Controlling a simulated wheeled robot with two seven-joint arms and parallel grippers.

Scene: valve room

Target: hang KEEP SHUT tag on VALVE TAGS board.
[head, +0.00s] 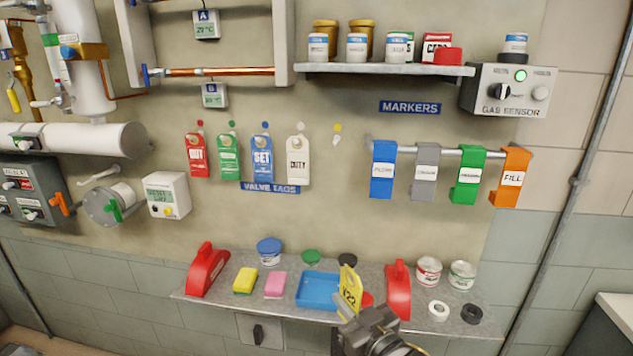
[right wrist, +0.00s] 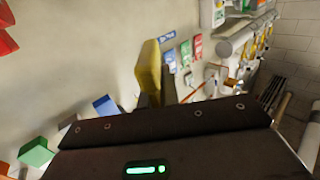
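My right gripper (head: 347,307) is shut on a yellow tag (head: 350,287) and holds it upright above the shelf's front part, beside a blue tray. The tag's dark lettering is too small to read surely. In the right wrist view the yellow tag (right wrist: 150,67) stands out past the fingers. The VALVE TAGS board sign (head: 270,188) is on the wall above, under a row of hanging red (head: 197,155), green (head: 228,157), blue (head: 262,158) and white (head: 298,160) tags. Right of the white tag is an empty peg (head: 337,139) with a yellow dot. My left gripper is out of view.
The shelf holds a blue tray (head: 318,290), red scoop-like objects (head: 207,269), sponges and cans. Coloured MARKERS strips (head: 425,174) hang on a rail right of the empty peg. A jar shelf (head: 385,69) juts out above. The wall between tray and peg is clear.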

